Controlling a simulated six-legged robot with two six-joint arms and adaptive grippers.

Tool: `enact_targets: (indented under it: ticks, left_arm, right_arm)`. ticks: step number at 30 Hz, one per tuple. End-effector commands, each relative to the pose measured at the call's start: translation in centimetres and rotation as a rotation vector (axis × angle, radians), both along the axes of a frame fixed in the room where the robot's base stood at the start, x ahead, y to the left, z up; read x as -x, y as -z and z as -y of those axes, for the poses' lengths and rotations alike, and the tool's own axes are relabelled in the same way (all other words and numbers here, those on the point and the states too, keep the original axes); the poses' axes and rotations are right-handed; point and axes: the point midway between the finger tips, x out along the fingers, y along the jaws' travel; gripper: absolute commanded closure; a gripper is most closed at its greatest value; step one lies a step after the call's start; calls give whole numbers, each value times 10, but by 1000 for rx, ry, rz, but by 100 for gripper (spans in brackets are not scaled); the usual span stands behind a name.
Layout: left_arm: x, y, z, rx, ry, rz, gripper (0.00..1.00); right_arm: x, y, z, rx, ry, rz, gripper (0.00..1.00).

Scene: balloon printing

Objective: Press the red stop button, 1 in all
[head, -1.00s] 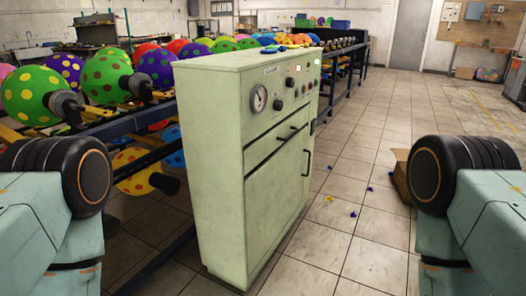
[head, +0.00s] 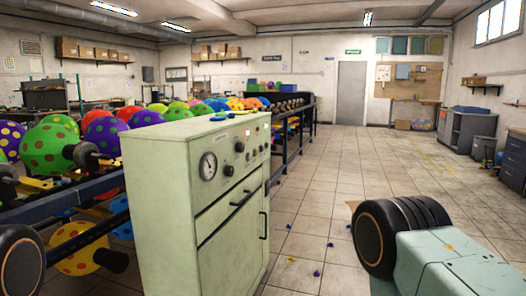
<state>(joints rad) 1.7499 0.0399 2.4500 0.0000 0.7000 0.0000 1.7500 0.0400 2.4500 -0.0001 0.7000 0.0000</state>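A pale green control cabinet (head: 160,215) stands left of centre, with its panel facing right. The panel carries a round gauge (head: 208,166), dark knobs (head: 239,146) and small lights or buttons near the top right corner. Neither gripper is in view, and nothing of mine touches the panel.
Racks with several spotted balloons (head: 46,149) stand left of and behind the cabinet. A long dark rack (head: 285,150) runs back behind it. The tiled floor (head: 340,175) right of the cabinet is mostly open, with small coloured scraps on it. Grey cabinets (head: 466,130) stand at the far right.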

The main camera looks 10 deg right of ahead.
Motion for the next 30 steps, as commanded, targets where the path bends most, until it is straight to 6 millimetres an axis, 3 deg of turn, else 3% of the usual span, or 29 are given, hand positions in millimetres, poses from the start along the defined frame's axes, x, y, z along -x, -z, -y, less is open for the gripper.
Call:
enact_targets:
  ticks: [13,30]
  left_arm:
    - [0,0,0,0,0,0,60]
    - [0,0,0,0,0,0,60]
  right_arm:
    - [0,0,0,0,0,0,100]
    - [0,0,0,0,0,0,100]
